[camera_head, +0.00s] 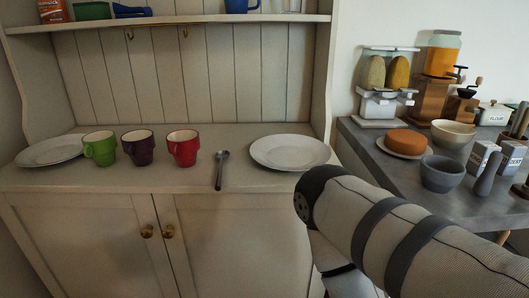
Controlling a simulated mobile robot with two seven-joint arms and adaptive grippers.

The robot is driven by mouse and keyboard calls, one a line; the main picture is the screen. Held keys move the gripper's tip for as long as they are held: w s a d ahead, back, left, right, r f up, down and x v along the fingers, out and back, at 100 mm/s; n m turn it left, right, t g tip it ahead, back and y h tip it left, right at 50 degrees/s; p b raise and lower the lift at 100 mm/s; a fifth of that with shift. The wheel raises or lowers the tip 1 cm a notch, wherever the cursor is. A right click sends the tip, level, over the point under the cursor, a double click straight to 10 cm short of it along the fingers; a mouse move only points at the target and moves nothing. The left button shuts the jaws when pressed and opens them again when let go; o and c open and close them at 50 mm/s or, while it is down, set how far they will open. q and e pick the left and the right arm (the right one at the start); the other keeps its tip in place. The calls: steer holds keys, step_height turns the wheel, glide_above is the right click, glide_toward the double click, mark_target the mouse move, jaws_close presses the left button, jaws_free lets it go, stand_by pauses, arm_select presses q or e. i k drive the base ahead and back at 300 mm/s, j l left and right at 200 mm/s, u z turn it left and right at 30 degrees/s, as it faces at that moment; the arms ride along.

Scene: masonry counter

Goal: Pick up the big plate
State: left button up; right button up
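Two pale plates lie flat on the cream dresser's counter. One plate (290,152) is right of the middle, near the dresser's right side. The other plate (50,151) is at the far left, beside the green mug. The right plate looks wider in this view, but distance and angle make their true sizes hard to compare. Nothing rests on either plate. My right arm comes in from the lower right, with its bend just below and right of the right plate. Neither gripper is in view.
Green (100,148), dark purple (138,147) and red (183,148) mugs stand in a row between the plates. A spoon (221,170) lies left of the right plate. A grey counter (460,200) at right holds bowls, a cake, grinders and a scale.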

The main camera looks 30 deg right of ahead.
mark_target(288, 152)
steer(key=j+z, duration=0.2)
steer(key=z, duration=0.15)
steer(key=j+z, duration=0.2)
steer(key=z, duration=0.2)
steer(key=j+z, duration=0.2)
steer(key=z, duration=0.15)
